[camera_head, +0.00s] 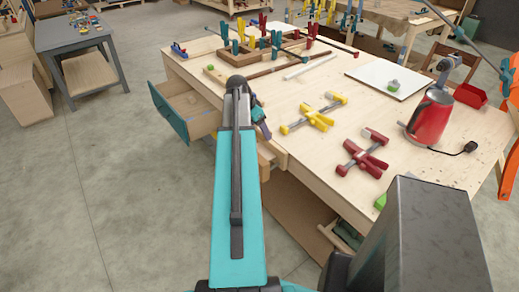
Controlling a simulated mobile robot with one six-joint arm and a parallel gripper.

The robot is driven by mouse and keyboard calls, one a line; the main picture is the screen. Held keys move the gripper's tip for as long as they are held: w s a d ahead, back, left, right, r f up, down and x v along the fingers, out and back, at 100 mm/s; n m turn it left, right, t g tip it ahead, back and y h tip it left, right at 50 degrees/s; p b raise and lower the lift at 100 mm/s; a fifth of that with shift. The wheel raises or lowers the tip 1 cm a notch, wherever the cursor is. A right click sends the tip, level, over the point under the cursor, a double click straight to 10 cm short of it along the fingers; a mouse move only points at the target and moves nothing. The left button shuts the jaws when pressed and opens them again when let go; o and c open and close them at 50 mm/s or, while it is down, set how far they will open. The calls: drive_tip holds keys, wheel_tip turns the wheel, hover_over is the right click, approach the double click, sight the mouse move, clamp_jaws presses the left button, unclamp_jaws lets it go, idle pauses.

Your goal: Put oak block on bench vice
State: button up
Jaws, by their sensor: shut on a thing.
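My arm reaches from the bottom of the view to the front left edge of the workbench. My gripper (261,122) is mostly hidden behind my arm, just above that edge. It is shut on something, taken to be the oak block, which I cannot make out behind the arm. The bench vice appears to be the wooden jaw (272,156) at the bench's front edge, just below and right of the gripper. My arm covers part of it. I cannot tell whether the held thing touches it.
A teal-fronted drawer (186,108) stands open left of my arm. A grey table (75,37) stands at the back left.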

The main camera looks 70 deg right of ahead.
sight(258, 137)
drive_tip(key=shift+f+p, duration=0.8)
drive_tip(key=shift+f, duration=1.85)
drive_tip(key=shift+f, duration=0.1)
drive_tip(key=shift+f+p, duration=0.7)
drive_tip(key=shift+f, duration=1.1)
drive_tip(key=shift+f, duration=0.1)
drive_tip(key=o, duration=1.2)
drive_tip(key=shift+r, duration=0.2)
drive_tip(key=shift+b+v, duration=1.7)
drive_tip(key=shift+v, duration=4.25)
drive_tip(key=shift+a+f, duration=0.1)
